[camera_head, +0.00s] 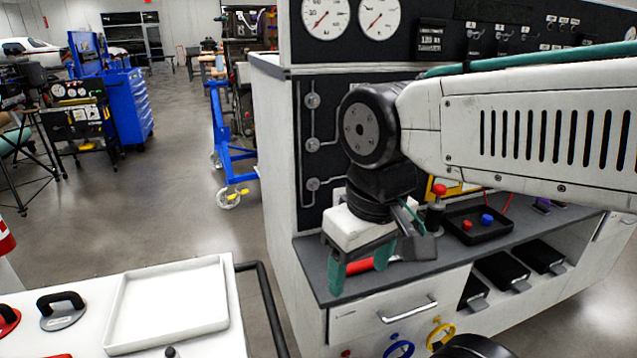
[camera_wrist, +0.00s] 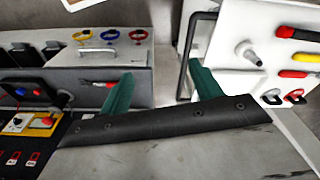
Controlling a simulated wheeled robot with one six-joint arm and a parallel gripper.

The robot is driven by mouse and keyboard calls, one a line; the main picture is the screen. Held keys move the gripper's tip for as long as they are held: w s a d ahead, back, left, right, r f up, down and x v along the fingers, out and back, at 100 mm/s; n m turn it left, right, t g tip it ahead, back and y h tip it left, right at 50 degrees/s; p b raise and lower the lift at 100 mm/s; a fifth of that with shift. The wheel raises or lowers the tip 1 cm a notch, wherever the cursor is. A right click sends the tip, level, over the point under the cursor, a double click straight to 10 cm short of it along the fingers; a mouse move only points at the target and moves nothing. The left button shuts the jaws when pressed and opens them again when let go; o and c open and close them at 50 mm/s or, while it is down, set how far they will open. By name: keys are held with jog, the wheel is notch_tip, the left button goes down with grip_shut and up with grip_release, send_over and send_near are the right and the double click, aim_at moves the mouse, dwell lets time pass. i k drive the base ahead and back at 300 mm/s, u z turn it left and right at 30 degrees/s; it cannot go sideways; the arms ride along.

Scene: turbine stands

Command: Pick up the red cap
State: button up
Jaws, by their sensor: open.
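A small red cap (camera_head: 467,225) lies in a black tray (camera_head: 462,238) on the grey counter, beside a small blue cap (camera_head: 487,219). My gripper (camera_head: 358,279) is open, with its teal fingers pointing down over the counter's front left corner, left of the tray and apart from it. Between the fingers a red bar-like thing (camera_head: 358,267) shows in the head view; I cannot tell what it is. In the wrist view my open gripper (camera_wrist: 161,72) has floor and the counter edge between its fingers.
A grey counter (camera_head: 330,255) carries a tall gauge panel behind my arm. A red-topped knob (camera_head: 439,189) stands just left of the tray. At front left is a white table with a shallow white tray (camera_head: 175,305) and handled tools.

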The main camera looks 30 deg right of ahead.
aim_at(467, 225)
jog(key=k, duration=1)
jog(key=u, duration=1)
jog(key=i, duration=0.8)
jog(key=z, duration=2.75)
jog(key=i, duration=0.5)
jog(key=u, duration=0.1)
